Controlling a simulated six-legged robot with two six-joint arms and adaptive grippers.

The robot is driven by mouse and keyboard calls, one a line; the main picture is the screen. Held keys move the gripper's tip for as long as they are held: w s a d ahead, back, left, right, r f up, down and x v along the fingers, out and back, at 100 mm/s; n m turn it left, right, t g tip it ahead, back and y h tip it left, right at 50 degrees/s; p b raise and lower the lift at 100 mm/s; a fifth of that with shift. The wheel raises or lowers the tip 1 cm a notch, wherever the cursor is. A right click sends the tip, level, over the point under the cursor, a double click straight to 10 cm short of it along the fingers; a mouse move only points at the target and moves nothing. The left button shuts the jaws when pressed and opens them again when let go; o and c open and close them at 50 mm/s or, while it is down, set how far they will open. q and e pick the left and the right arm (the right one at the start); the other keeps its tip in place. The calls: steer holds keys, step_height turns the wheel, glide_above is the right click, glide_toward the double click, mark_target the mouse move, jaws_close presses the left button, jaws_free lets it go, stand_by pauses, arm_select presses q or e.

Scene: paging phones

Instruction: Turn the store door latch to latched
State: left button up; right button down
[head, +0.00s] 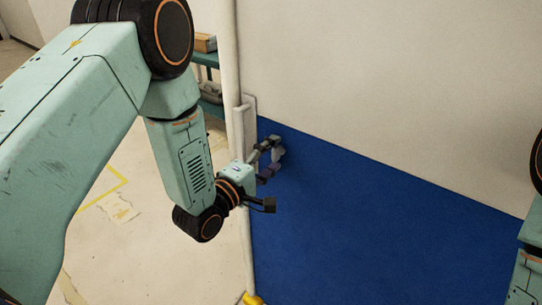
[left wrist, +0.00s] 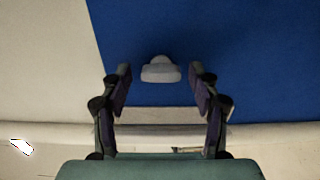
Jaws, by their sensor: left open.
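The store door (head: 375,225) is a flat panel, white above and dark blue below, filling the right of the head view. Its latch is a small pale grey knob on the blue part, plain in the left wrist view (left wrist: 160,70) and partly hidden by my gripper in the head view. My left gripper (head: 271,159) is open at the door's left edge. In the left wrist view its fingers (left wrist: 160,82) stand on either side of the latch, with a gap at each side. My right gripper is out of view.
A pale upright post (head: 231,75) runs along the door's left edge, close to my left wrist. Behind it are teal shelves (head: 209,106) with boxes. The floor at left is open, with yellow marking (head: 108,188). Part of my right arm shows at the right edge.

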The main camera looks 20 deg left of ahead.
arm_select(q)
steer(key=shift+d, duration=0.15)
steer(key=shift+s, duration=0.3)
steer(key=v, duration=1.1)
steer(key=shift+s+a, duration=0.2)
steer(key=shift+s, duration=0.05)
